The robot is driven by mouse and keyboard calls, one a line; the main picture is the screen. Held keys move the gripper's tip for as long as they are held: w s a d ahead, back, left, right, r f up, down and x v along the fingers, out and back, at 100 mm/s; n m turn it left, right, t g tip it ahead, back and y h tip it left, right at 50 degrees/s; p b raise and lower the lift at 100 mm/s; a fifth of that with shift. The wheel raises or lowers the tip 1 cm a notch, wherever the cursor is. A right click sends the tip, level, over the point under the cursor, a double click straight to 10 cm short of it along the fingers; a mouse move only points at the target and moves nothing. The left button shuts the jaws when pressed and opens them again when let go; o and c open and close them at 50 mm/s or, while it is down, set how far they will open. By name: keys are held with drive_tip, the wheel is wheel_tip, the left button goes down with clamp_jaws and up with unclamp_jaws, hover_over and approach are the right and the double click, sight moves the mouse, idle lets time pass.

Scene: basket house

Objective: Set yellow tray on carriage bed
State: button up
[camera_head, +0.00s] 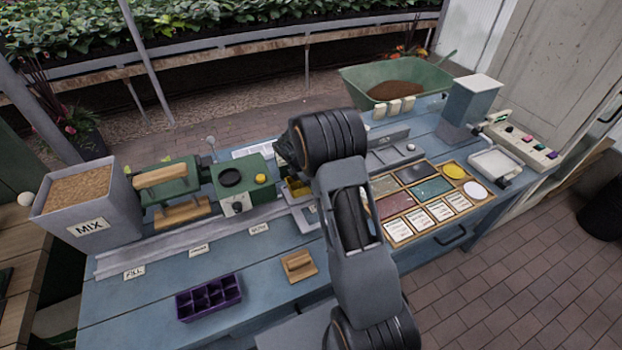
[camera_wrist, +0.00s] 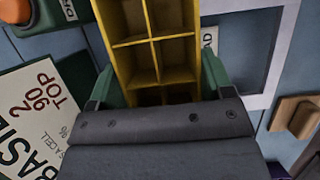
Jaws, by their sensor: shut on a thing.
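The yellow tray (camera_wrist: 153,40), with several open compartments, is between the two green fingers of my gripper (camera_wrist: 160,80) in the wrist view. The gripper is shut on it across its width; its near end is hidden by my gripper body. In the head view only a small part of the yellow tray (camera_head: 298,187) shows beside my arm. What seems to be the carriage bed, a light grey frame (camera_head: 305,216), lies just below it on the rail, partly hidden by my arm. A pale frame (camera_wrist: 274,60) shows right of the tray in the wrist view. I cannot tell whether tray and bed touch.
A purple tray (camera_head: 208,297) and a wooden block (camera_head: 299,266) lie on the blue bench's front. The MIX bin (camera_head: 88,210) and green machines (camera_head: 243,185) stand left. A wooden rack of cards and coloured samples (camera_head: 425,200) lies right.

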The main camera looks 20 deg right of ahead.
drive_tip(key=shift+f+b, duration=0.35)
drive_tip(key=shift+f, duration=0.3)
idle(0.4)
drive_tip(key=o, duration=0.9)
drive_tip(key=shift+r, duration=0.15)
drive_tip(key=shift+r+p, duration=3.2)
drive_tip(key=shift+r, duration=0.7)
